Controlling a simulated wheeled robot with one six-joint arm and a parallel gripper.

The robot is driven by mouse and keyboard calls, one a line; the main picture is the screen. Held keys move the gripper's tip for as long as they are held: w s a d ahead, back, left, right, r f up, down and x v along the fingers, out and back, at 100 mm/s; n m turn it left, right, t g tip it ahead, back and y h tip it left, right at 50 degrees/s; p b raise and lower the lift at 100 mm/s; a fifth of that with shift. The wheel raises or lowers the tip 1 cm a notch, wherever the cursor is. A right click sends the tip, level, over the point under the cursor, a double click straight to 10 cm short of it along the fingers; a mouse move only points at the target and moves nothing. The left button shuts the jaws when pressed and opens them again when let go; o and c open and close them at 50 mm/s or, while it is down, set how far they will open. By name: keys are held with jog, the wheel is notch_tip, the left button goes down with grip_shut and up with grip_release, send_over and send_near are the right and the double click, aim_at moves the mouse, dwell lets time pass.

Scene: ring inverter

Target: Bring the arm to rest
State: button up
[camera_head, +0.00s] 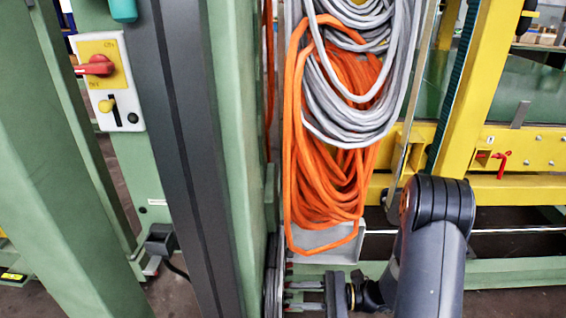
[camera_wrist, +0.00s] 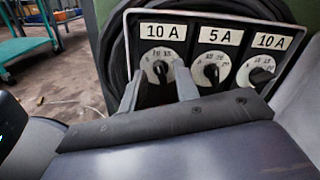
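My arm (camera_head: 432,240) comes down at the lower right of the head view. My gripper (camera_head: 288,296) is at the bottom, pointing left towards the side of a green column (camera_head: 232,120). In the wrist view my gripper (camera_wrist: 158,78) is open, its two grey fingers apart. The left one of three black rotary knobs (camera_wrist: 159,69) shows between the fingertips. I cannot tell whether the fingers touch it or the panel.
The panel (camera_wrist: 196,60) has labels 10 A, 5 A and 10 A. Black hose loops around it. Orange cable (camera_head: 325,185) and grey cable (camera_head: 345,100) hang above my gripper. A yellow frame (camera_head: 470,100) stands at right. A red switch (camera_head: 97,66) is at upper left.

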jog(key=shift+w+d+f+m+p, duration=0.1)
jog(key=shift+d+m+p, duration=0.8)
jog(key=shift+m, duration=1.75)
jog(key=shift+w+d+r+m+p, duration=0.1)
jog(key=shift+d+m+p, duration=0.85)
jog(key=shift+m, duration=1.75)
jog(key=shift+d+f+m+p, duration=0.1)
jog(key=shift+d+m+p, duration=0.8)
jog(key=shift+m, duration=1.75)
